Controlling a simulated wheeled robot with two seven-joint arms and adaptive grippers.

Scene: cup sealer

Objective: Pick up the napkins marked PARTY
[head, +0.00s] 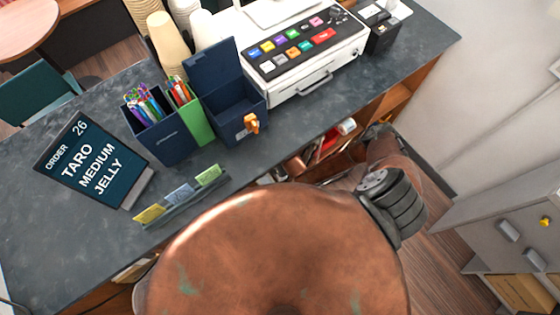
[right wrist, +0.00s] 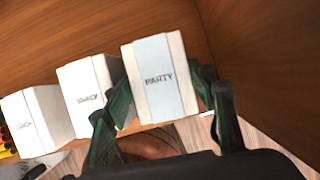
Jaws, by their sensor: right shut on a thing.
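The PARTY napkins (right wrist: 158,78) are a white pack with a pale blue-grey band and dark lettering, at the centre of the right wrist view. My right gripper (right wrist: 163,92) has a green-black finger on each side of this pack and is shut on it. I cannot tell whether the pack touches the shelf. Two similar white packs stand to its left, a middle one (right wrist: 88,92) and a far-left one (right wrist: 36,122); their lettering is too small to read surely. My left gripper is not in view.
Wooden walls (right wrist: 90,30) enclose the packs at the back and right. In the head view, the counter (head: 60,230) carries an order sign (head: 95,165), a straw holder (head: 160,130), a dark blue box (head: 225,100) and a white sealer (head: 320,60). Shelves open below the counter's edge.

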